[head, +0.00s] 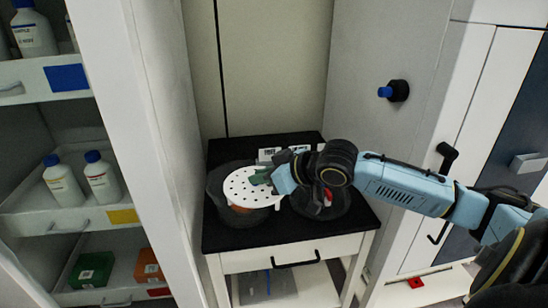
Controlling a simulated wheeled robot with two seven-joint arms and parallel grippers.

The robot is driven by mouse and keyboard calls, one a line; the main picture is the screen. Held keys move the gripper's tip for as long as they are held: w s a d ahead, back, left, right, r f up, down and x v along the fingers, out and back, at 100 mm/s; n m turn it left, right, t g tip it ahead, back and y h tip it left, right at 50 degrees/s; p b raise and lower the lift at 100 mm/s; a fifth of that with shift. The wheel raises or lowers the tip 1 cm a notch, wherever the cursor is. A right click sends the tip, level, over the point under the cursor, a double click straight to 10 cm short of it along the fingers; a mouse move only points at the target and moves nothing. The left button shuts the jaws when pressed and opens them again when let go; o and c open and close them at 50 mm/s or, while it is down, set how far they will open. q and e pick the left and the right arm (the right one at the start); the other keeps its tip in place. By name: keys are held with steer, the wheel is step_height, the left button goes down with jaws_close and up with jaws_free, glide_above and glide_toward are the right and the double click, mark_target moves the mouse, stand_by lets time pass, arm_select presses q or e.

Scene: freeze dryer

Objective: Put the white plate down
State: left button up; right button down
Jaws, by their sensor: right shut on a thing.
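The white plate (240,190) is a round disc with several small holes. My right gripper (266,180) is shut on its right edge, with the arm reaching in from the right. The plate is over a dark round vessel (215,212) on the black top of a small cabinet. An orange-brown patch shows below the plate's front edge. I cannot tell whether the plate touches the vessel. My left gripper is not in view.
The black cabinet top (270,238) is clear along its front. Another dark round object stands under my right wrist, mostly hidden. Shelves with bottles (102,178) and boxes stand at the left. A blue-tipped black knob (398,91) sticks out of the right wall.

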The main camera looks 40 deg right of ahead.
steer(key=s+a+f+m+h, duration=0.2)
steer(key=a, duration=0.5)
steer(key=s+a+f+m+t+h, duration=0.1)
steer(key=s+a+m+h, duration=0.1)
steer(key=a, duration=0.4)
steer(key=shift+s+a+f, duration=0.35)
steer(key=shift+s+a, duration=0.05)
steer(key=shift+s, duration=0.35)
